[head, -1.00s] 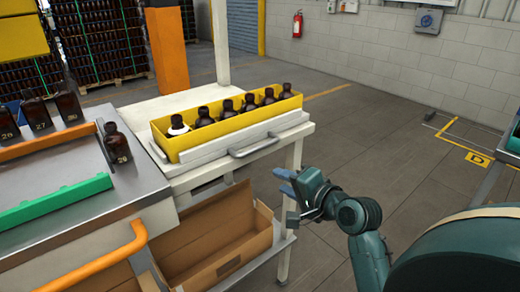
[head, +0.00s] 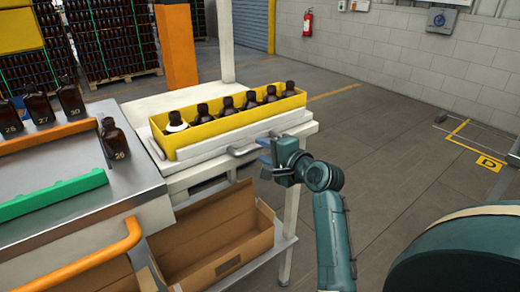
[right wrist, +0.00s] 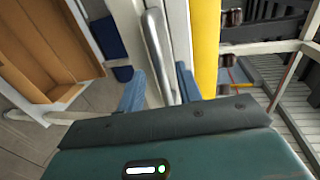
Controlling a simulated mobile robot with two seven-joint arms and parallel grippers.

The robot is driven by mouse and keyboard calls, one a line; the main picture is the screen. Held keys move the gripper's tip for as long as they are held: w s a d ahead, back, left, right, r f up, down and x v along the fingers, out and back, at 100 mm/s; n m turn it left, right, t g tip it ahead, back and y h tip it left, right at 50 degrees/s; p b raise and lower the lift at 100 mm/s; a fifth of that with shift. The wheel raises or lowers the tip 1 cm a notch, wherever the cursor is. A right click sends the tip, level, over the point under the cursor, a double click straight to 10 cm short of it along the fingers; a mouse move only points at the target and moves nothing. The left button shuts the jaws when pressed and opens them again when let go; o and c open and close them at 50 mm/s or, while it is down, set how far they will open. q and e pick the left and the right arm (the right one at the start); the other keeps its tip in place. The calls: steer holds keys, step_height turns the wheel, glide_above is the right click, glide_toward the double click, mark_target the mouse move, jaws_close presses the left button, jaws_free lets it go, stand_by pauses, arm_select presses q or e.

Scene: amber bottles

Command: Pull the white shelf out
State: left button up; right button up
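The white shelf (head: 205,151) sits in the white bench, with a grey bar handle (head: 243,151) on its front. A yellow tray (head: 235,121) with several dark amber bottles rests on the shelf. My right gripper (head: 265,152) is at the right end of the handle in the head view. In the right wrist view its two blue fingers (right wrist: 158,85) are open, with the handle (right wrist: 155,45) in line between them. I cannot tell whether they touch it. My left gripper is out of view.
A cardboard box (head: 220,245) stands on the lower level under the shelf. To the left is a metal table (head: 130,180) with bottles, a green bar (head: 50,194) and an orange rail (head: 120,246). Open floor (head: 400,150) lies to the right.

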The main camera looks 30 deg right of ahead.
steer(key=shift+x, duration=1.15)
steer(key=shift+c, duration=0.5)
jaws_close()
